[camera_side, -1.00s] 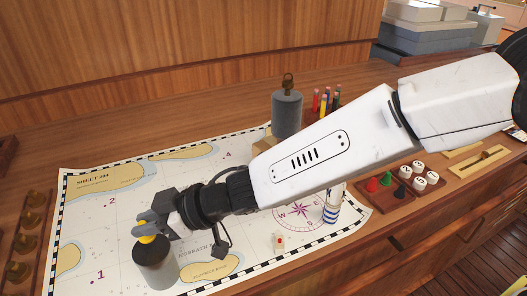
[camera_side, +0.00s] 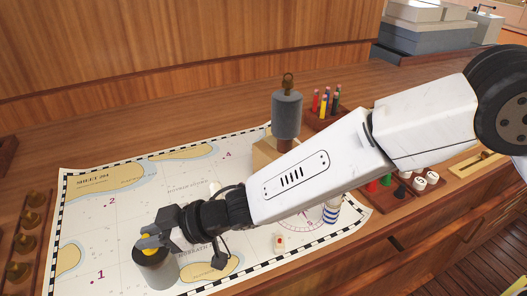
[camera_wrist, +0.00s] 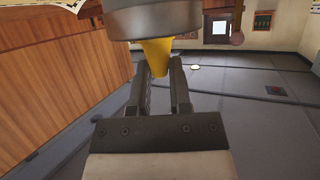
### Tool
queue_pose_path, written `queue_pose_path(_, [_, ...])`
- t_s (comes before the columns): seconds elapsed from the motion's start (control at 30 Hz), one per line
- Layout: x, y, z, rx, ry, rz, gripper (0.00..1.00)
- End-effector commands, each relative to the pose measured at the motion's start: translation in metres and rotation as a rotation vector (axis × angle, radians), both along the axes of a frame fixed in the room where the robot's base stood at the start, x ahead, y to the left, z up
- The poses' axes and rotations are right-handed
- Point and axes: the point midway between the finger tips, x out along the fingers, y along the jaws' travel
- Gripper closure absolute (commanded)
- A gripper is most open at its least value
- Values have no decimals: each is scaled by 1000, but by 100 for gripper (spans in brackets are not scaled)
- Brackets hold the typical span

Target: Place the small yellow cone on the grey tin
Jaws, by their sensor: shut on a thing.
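The small yellow cone (camera_side: 150,252) is at the dark top of the grey tin (camera_side: 158,275), at the front left of the chart. My gripper (camera_side: 149,240) is shut on the cone from above and hides part of it. In the wrist view the picture is upside down: the cone (camera_wrist: 157,55) sits between my fingertips, with its wide end against the tin (camera_wrist: 155,18) and its narrow end pointing away from it. The cone looks upright and appears to touch the tin top.
A chart (camera_side: 100,220) covers the table. A grey cylinder (camera_side: 287,115) stands behind my arm, beside a pencil holder (camera_side: 325,117). A striped cylinder (camera_side: 331,210) and a small red-and-white piece (camera_side: 279,242) are to the right. Brass pieces stand in a rack (camera_side: 30,225) at left.

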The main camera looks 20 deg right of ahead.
Motion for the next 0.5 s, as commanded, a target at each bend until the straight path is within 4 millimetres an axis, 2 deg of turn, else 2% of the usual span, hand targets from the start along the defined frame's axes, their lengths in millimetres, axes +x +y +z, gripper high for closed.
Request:
queue_pose_path(0.03, [0, 0, -1, 0, 0, 0, 100])
queue_pose_path(0.07, [0, 0, -1, 0, 0, 0, 70])
queue_pose_path(0.1, [0, 0, -1, 0, 0, 0, 57])
queue_pose_path(0.17, [0, 0, -1, 0, 0, 0, 40])
queue_pose_path(0.5, [0, 0, 0, 0, 0, 0, 40])
